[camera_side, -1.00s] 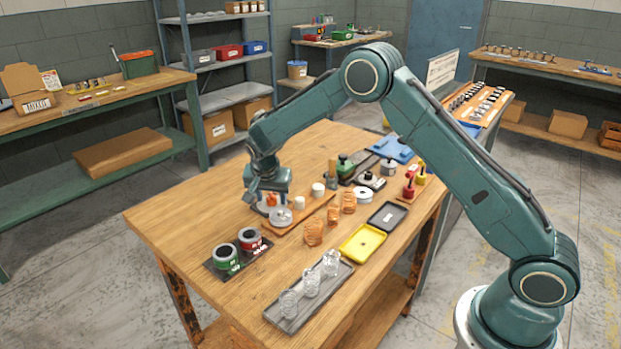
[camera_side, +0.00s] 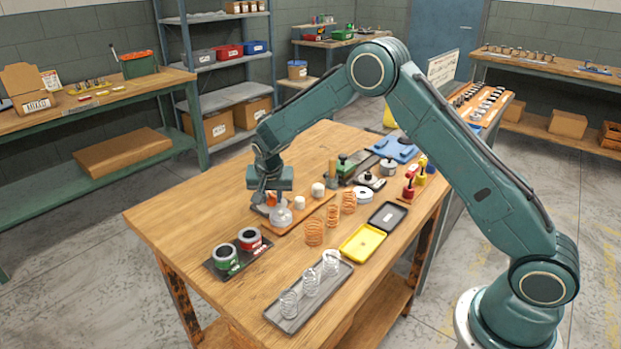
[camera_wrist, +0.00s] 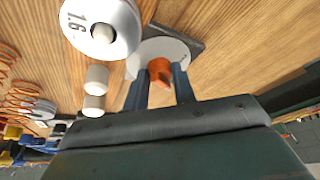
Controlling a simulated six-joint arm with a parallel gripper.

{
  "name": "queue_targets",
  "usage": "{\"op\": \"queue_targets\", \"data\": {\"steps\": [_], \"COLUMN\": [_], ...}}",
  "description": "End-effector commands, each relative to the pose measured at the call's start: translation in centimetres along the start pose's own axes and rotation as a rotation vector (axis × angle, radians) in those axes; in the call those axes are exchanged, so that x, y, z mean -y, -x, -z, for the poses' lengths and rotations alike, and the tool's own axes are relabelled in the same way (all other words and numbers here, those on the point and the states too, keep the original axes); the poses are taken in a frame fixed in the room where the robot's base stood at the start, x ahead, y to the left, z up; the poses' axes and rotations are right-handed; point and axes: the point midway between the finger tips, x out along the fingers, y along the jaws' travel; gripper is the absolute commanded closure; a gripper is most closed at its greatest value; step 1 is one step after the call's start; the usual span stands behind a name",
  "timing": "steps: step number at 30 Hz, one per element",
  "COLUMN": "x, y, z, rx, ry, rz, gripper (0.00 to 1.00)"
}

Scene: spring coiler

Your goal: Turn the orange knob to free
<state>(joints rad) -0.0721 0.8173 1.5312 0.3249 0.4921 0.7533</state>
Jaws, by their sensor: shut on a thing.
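The orange knob (camera_wrist: 161,70) sits on a pale round disc (camera_wrist: 172,50) in the wrist view. In the side view the orange knob (camera_side: 271,199) shows as a small patch below my gripper. My gripper (camera_wrist: 160,82) points down at the knob, with one blue-grey finger on each side of it, shut on it. In the side view my gripper (camera_side: 270,196) stands at the left end of a wooden board. Any marking for free on the disc is too small or hidden to read.
A metal spool marked 1.6 (camera_wrist: 100,25) and white pegs (camera_wrist: 96,78) stand close beside my gripper. Orange springs (camera_side: 314,232), a yellow tray (camera_side: 362,243), a grey tray with clear coils (camera_side: 308,297) and two wire spools (camera_side: 238,249) lie nearer the front. The table's left part is clear.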

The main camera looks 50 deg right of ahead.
Motion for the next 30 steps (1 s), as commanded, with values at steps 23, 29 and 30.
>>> {"op": "queue_targets", "data": {"steps": [23, 29, 30], "x": [-0.59, -0.65, -0.67], "y": [0.0, -0.03, -0.05], "z": [0.46, 0.54, 0.56], "rx": [0.034, 0.044, 0.045], "ry": [0.645, 0.805, 0.832], "rz": [0.271, 0.337, 0.347], "gripper": [0.96, 0.96, 0.96]}}
